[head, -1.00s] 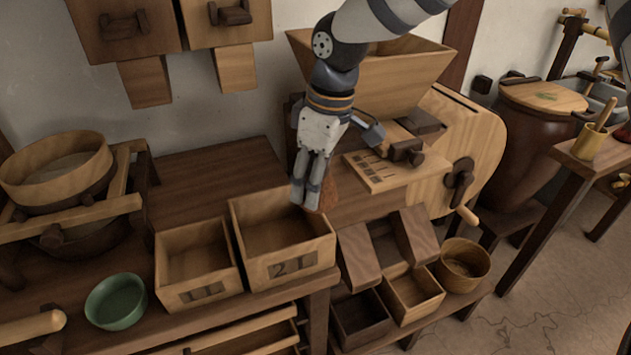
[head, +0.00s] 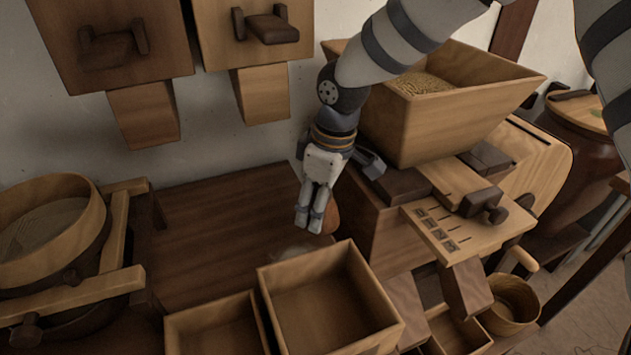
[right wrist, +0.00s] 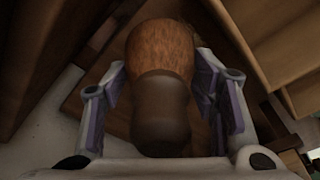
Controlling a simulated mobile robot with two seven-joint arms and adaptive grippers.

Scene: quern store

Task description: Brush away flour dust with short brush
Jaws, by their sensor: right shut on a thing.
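My right gripper (head: 310,218) hangs over the dark wooden bench top (head: 215,225), just behind two open wooden boxes. It is shut on a short brush (head: 331,219), which is mostly hidden behind the fingers in the head view. In the right wrist view the brush shows a dark rounded handle (right wrist: 161,115) between the fingers and reddish-brown bristles (right wrist: 162,48) beyond. A faint pale patch, which looks like flour dust (head: 291,252), lies on the bench below the gripper. I cannot tell whether the bristles touch the bench. My left gripper is out of view.
Two open boxes (head: 346,331) stand in front. A wooden mill with a grain-filled hopper (head: 470,115) stands close on the right. A round sieve (head: 85,225) on a frame is at left. Chutes (head: 262,97) hang above. The bench's middle is clear.

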